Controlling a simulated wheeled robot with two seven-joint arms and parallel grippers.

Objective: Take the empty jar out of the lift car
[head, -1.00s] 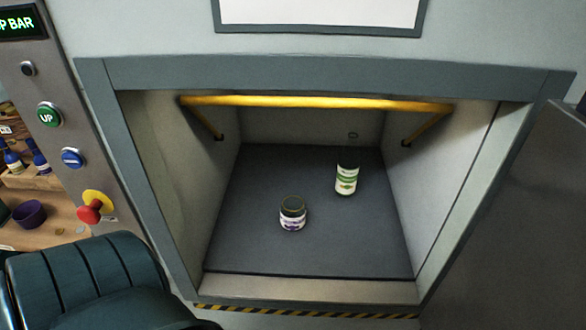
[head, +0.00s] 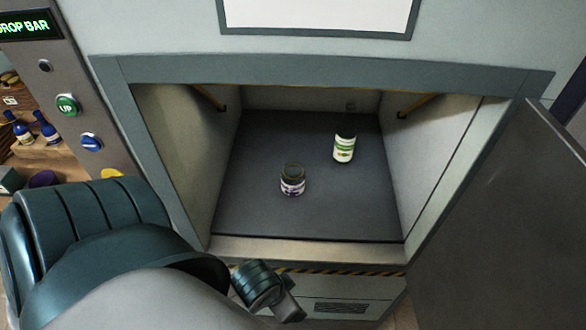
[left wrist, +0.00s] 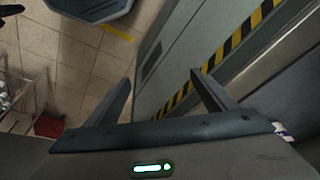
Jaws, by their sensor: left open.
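A short, dark-looking glass jar with a white and purple label (head: 292,186) stands upright on the lift car floor (head: 310,217), left of centre. A taller vessel with a white and green label (head: 344,150) stands behind it to the right; its upper part looks clear. I cannot tell for sure which one is empty. My left gripper (left wrist: 160,90) is open and empty, outside the car, low in front of the striped sill. A sliver of a purple-labelled jar (left wrist: 283,131) shows at the right edge of the left wrist view. My right gripper is not in view.
A yellow bar's brackets (head: 415,105) show high inside the car opening. A grey door (head: 500,215) stands open at the right. The panel at left has an UP button (head: 67,105), a blue button (head: 91,142) and a "DROP BAR" display (head: 28,25).

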